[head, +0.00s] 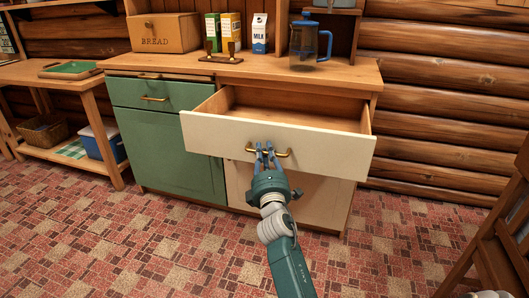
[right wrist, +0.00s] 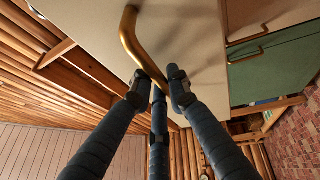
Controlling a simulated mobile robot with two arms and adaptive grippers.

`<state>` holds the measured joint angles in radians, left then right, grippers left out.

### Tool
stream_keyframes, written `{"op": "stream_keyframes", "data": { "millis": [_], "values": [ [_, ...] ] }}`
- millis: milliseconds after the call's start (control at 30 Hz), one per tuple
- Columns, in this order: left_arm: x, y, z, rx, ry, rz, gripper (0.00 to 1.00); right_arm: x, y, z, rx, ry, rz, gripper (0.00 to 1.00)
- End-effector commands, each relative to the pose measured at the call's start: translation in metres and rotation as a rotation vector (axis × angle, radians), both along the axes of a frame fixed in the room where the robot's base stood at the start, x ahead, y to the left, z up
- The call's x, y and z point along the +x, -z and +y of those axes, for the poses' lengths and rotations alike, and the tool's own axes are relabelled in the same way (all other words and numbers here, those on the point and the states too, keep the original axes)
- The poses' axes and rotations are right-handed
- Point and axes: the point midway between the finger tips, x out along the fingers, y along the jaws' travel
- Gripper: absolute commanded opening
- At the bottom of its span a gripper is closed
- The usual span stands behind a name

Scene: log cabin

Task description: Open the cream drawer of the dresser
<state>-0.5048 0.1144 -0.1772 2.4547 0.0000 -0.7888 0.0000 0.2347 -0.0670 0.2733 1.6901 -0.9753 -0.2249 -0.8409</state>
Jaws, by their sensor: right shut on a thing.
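The cream drawer (head: 325,143) of the dresser (head: 270,70) is pulled well out, and its bare wooden inside shows; it looks empty. Its brass handle (head: 284,154) is on the front panel. My right gripper (head: 266,150) is shut on this handle, coming from below and in front. In the right wrist view the brass handle (right wrist: 130,35) runs down between the dark fingertips (right wrist: 160,85), in front of the cream panel (right wrist: 85,18). My left gripper is not in view.
A green drawer (head: 150,96) and green door (head: 160,150) stand left of the cream drawer. A bread box (head: 160,33), cartons (head: 230,33) and a blue jug (head: 308,45) stand on top. A wooden chair-like frame (head: 500,235) is at the right. The tiled floor in front is clear.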

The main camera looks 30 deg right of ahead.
Motion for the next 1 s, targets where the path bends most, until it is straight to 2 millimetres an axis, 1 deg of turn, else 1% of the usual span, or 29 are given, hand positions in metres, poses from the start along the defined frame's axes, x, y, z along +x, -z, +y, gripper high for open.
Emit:
{"op": "stream_keyframes", "data": {
  "millis": [100,133,167,200,467,567,800,900,1000],
  "values": [
    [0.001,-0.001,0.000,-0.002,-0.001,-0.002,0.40,0.000,0.000,-0.001,-0.001,0.002,0.001,0.00],
    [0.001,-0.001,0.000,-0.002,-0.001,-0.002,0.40,0.000,0.000,-0.001,-0.001,0.002,0.001,0.18],
    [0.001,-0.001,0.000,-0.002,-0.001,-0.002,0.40,0.000,0.000,-0.001,-0.001,0.002,0.001,0.23],
    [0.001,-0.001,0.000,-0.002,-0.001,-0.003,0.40,0.000,0.000,-0.001,-0.001,0.002,0.001,0.25],
    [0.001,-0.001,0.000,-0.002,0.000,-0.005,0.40,-0.001,0.001,0.000,0.000,0.001,0.001,0.25],
    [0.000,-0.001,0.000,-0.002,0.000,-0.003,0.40,-0.006,0.003,0.003,0.001,0.000,0.002,0.25],
    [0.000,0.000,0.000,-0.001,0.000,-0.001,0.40,-0.041,0.010,0.020,0.001,0.001,0.003,0.25],
    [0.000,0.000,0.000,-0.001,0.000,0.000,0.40,-0.054,0.012,0.026,0.002,0.001,0.003,0.25],
    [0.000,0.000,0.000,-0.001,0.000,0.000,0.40,-0.062,0.014,0.030,0.001,0.001,0.003,0.25]
  ]
}}
